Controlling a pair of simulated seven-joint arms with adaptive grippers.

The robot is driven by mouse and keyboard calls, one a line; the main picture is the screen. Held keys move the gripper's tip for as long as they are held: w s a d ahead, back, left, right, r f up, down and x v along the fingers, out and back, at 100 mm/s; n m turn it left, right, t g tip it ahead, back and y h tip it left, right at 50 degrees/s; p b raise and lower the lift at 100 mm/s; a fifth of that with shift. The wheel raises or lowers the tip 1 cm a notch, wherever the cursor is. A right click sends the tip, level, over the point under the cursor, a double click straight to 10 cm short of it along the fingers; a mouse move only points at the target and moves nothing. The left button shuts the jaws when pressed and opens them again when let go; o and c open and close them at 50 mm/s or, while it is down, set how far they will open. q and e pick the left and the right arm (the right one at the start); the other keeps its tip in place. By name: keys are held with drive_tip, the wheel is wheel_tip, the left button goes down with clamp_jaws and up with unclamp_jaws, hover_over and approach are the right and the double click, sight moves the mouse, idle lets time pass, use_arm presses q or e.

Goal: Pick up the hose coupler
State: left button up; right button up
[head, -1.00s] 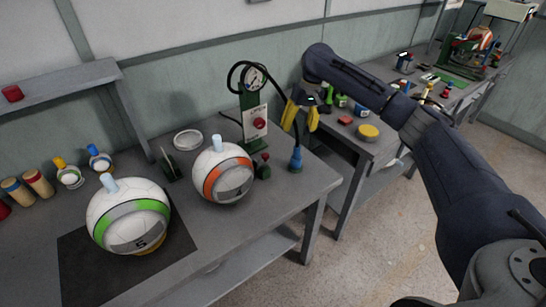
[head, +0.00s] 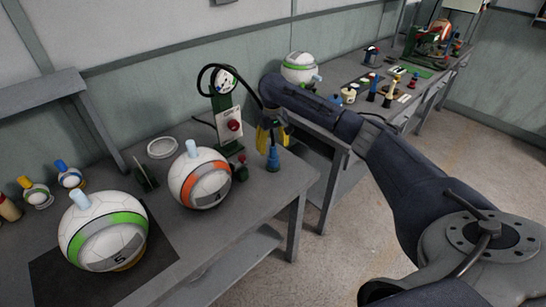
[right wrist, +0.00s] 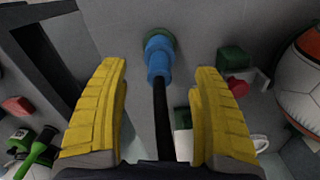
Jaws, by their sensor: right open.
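The blue hose coupler (head: 273,159) stands upright on the near bench beside the pressure gauge stand, at the end of a black hose. It also shows in the right wrist view (right wrist: 158,58), ahead of the fingertips, with the hose running back between the fingers. My right gripper (head: 270,137) has yellow fingers and is just above the coupler; in the right wrist view the two fingers (right wrist: 161,85) are wide apart and empty, one on each side of the hose. My left gripper is in neither current view.
The gauge stand (head: 228,120) with a red knob is left of the coupler. An orange-banded ball (head: 199,190) and a green-banded ball (head: 100,240) rest on the near bench. A small dark green and red part (head: 240,170) is close to the coupler. A second bench stands behind right.

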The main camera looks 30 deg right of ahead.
sight(273, 158)
drive_tip(key=shift+s+f, duration=0.1)
drive_tip(key=shift+f, duration=3.35)
drive_tip(key=shift+c, duration=0.4)
drive_tip(key=c, duration=1.3)
drive_tip(key=shift+r, duration=0.1)
drive_tip(key=shift+c, duration=0.2)
